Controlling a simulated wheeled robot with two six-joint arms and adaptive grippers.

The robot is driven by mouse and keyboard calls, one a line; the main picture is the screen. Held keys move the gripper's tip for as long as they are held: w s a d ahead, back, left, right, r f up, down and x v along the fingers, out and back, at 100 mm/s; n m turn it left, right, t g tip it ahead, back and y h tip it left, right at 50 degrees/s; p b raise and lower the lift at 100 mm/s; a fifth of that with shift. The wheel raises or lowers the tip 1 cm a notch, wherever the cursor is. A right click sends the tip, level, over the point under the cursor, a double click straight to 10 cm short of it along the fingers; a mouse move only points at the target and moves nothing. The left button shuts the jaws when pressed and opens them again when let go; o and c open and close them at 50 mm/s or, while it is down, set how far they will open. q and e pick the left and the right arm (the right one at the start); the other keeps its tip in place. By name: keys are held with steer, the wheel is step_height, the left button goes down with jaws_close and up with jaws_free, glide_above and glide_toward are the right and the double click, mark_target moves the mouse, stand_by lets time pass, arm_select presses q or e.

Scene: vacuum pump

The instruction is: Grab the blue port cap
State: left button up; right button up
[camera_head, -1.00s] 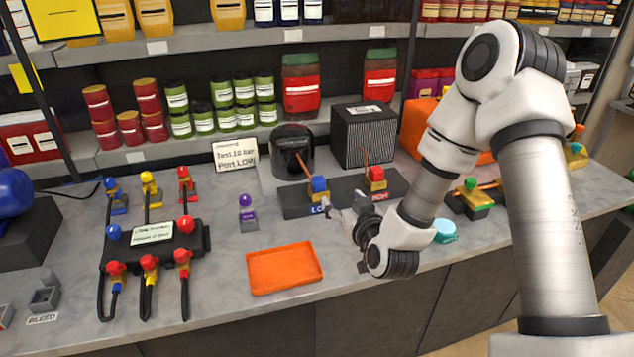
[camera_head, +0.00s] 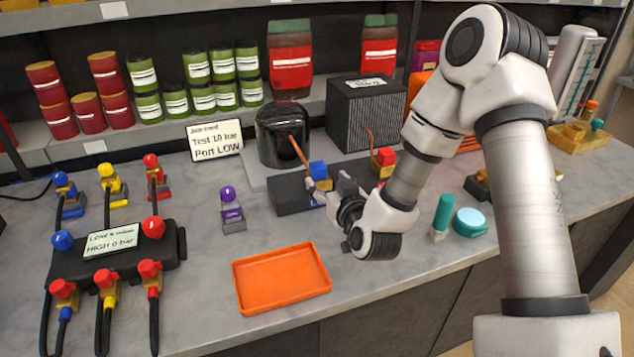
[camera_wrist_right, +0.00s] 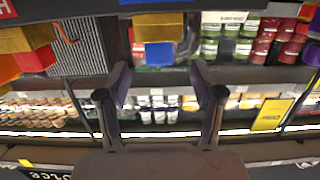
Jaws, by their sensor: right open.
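The blue port cap (camera_head: 318,170) sits on a gold fitting of the dark block (camera_head: 291,197) behind the orange tray. A copper tube runs up from that fitting. In the right wrist view the blue cap (camera_wrist_right: 159,54) shows beyond the fingertips, between the two fingers. My right gripper (camera_head: 328,187) is open and empty, close in front of the cap and a little to its right. Its two spread fingers also show in the right wrist view (camera_wrist_right: 161,84). The gripper and wrist hide part of the block. My left gripper is not in view.
A red cap (camera_head: 384,156) stands on the right fitting, near my arm. An orange tray (camera_head: 281,278) lies in front. A purple-capped piece (camera_head: 232,213) stands left of the block. A green cylinder (camera_head: 442,213) and a teal disc (camera_head: 470,221) are to the right.

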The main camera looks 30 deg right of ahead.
mark_target(321, 172)
steer(key=p+x, duration=0.1)
steer(key=x, duration=0.6)
steer(key=shift+d+r, duration=0.1)
steer(key=shift+r, duration=0.05)
steer(key=shift+s, duration=0.1)
steer(key=c, duration=1.3)
